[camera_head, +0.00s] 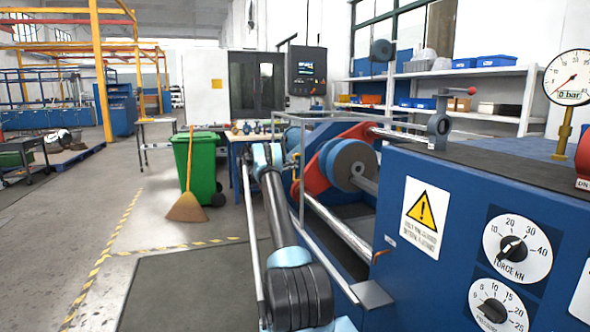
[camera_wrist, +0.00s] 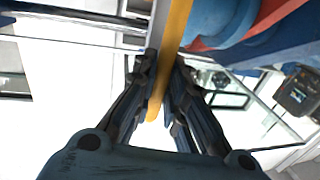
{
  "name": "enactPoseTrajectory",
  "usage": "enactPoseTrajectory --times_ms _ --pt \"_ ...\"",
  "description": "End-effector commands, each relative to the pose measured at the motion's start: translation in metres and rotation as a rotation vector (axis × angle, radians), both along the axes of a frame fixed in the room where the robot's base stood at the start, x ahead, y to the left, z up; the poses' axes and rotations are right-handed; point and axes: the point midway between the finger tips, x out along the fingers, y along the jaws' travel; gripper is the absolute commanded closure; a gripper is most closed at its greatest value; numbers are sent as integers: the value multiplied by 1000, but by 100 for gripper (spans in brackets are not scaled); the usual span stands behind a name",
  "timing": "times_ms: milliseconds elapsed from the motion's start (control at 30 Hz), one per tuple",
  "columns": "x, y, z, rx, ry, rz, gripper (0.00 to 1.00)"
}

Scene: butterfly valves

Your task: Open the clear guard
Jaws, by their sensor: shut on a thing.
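The clear guard (camera_head: 302,185) shows in the head view as a thin grey frame with see-through panes, standing at the left end of the blue machine. My arm reaches forward to the guard's left side, where my gripper (camera_head: 290,162) is small and partly hidden by the arm. In the wrist view my gripper (camera_wrist: 165,62) has its two dark fingers closed around a yellow bar (camera_wrist: 180,22) that runs beside a grey frame post. The yellow bar's lower end shows between the fingers. I cannot tell how far the guard stands open.
The blue machine (camera_head: 470,200) with dials fills the right side. Behind the guard are a grey-blue roller (camera_head: 350,163) and red plates (camera_head: 312,175). A green bin (camera_head: 203,165) with a broom (camera_head: 187,205) stands left of my arm.

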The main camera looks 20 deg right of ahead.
Motion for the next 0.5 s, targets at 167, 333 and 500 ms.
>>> enactPoseTrajectory --times_ms 167,333,500 --pt "-2 -7 1 -1 1 -9 100" --pt "-3 -7 1 -1 1 -10 81" --pt "-1 -1 1 -1 1 -4 67"
